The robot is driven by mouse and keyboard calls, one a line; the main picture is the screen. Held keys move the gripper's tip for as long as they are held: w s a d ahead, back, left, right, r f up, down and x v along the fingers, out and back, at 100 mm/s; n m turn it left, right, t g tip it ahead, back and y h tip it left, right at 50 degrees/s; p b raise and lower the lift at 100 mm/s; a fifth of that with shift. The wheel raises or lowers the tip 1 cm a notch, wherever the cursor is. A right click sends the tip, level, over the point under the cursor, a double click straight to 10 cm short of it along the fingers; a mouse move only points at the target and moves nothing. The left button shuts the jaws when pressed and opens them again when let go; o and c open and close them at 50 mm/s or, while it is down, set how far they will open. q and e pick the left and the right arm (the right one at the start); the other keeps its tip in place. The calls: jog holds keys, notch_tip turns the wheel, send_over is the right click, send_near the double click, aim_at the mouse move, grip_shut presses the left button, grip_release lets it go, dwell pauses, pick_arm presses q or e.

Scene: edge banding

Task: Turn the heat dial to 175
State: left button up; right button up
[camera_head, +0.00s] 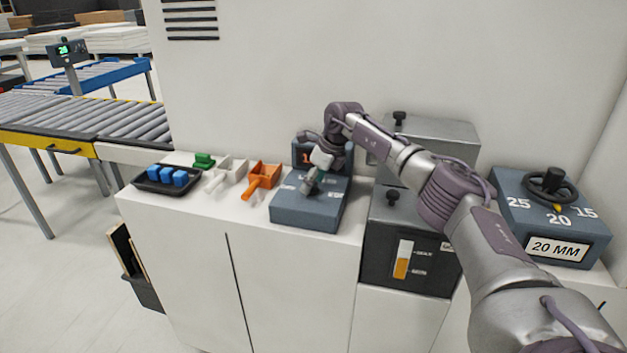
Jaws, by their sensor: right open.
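The heat dial's blue-grey box (308,215) sits on the white counter, with light markings on its top. A dark display (301,153) with an orange digit stands at its back, and my wrist hides the rest of the reading. My right gripper (308,188) is open and points down over the middle of the box. The dial knob is mostly hidden behind the fingers, so I cannot tell whether they touch it or where it points. My left gripper is not in view.
Left of the box are an orange scoop (262,180), a white scoop (228,172), a green piece (204,160) and a black tray (145,183) with blue blocks. Right are a grey hopper unit (385,255) and a 20 MM dial box (590,240). A white wall (270,80) rises behind.

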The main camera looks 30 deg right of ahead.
jog(key=c, duration=1.1)
jog(key=shift+c, duration=0.2)
jog(key=m+p, duration=0.1)
jog(key=m, duration=0.1)
jog(key=shift+a+r+m+h, duration=0.1)
jog(key=shift+r+m+h, duration=0.05)
jog(key=shift+m+h, duration=0.2)
jog(key=shift+a+m+t+h+p, duration=0.1)
jog(key=shift+m+t+h+p, duration=0.35)
jog(key=shift+m, duration=0.8)
jog(key=m+h, duration=0.1)
jog(key=m, duration=0.1)
jog(key=shift+a+m+g, duration=0.1)
jog(key=shift+m+g, duration=0.15)
jog(key=shift+m, duration=0.05)
jog(key=shift+w+a+m+h, duration=0.1)
jog(key=shift+m+h, duration=0.7)
jog(key=shift+m, duration=1.1)
jog(key=shift+g, duration=0.3)
